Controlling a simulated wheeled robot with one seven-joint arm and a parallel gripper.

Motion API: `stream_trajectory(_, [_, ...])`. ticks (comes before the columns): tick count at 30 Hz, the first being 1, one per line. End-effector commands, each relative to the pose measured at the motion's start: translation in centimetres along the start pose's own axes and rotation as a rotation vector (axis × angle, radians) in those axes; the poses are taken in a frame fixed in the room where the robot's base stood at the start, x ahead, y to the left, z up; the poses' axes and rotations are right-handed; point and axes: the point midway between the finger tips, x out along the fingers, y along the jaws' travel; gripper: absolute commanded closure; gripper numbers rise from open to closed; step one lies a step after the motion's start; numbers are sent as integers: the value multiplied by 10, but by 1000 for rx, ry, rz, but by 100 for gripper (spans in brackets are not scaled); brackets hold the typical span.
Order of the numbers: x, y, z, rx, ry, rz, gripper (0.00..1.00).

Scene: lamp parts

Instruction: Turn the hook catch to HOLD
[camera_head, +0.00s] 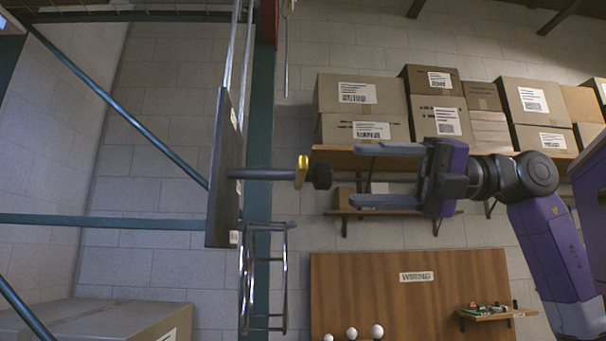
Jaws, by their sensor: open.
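A dark upright plate (222,190), seen nearly edge-on, stands left of centre. A dark rod (262,174) sticks out from it to the right, with a yellow piece (301,172) and a black knob (322,176) at its end. Which part is the hook catch I cannot tell for sure. No HOLD mark can be read; the plate's labels are too edge-on. My gripper (352,175) is open and empty, its two fingers pointing left, one above the other. The knob lies just left of the fingertips, roughly level with the gap between them, and appears apart from them.
A thin metal rod (286,60) hangs above the knob. A wire cage (264,280) hangs below the plate, beside a teal post (259,140). Behind are shelved cardboard boxes (364,100) and a wooden WIRING board (380,285) with white bulbs and a small shelf (497,314).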

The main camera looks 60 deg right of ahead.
Motion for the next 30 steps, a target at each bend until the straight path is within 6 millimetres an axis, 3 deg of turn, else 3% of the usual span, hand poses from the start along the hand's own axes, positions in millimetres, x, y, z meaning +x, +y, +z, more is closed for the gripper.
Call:
stream_trajectory(5, [13, 1, -1, 25, 9, -1, 43])
stream_trajectory(18, [72, 1, -1, 23, 7, 1, 43])
stream_trajectory(29, [78, 0, -2, 22, 5, 1, 43])
stream_trajectory(30, [78, 0, -2, 22, 5, 1, 46])
